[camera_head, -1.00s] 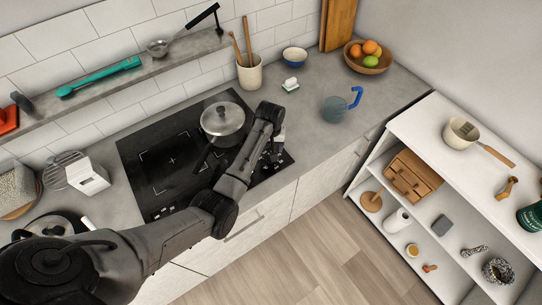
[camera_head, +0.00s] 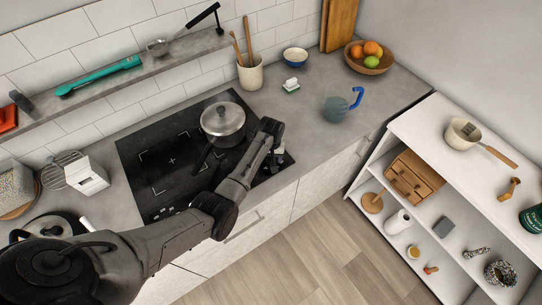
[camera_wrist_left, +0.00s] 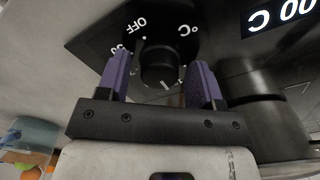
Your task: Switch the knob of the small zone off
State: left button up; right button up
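In the left wrist view a round black knob (camera_wrist_left: 159,66) sits between the purple fingers of my left gripper (camera_wrist_left: 159,78). The fingers are open, one on each side, with visible gaps to the knob. An "OFF" mark and a dot lie above and left of the knob, "°C" above and right. A short white line shows at the knob's lower side. In the head view my left gripper (camera_head: 277,158) is at the front right of the black cooktop (camera_head: 150,180); the knob is hard to make out there. My right gripper is not in view.
A lidded metal pot (camera_head: 222,119) stands on the cooktop behind my left gripper, its handle pointing toward the front. A lit display (camera_wrist_left: 283,14) shows in the wrist view. A blue-handled jug (camera_head: 336,108) and a sponge (camera_head: 291,86) stand on the counter to the right.

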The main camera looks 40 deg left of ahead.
pick_arm(q)
jog(key=c, duration=0.8)
jog(key=shift+r, duration=0.1)
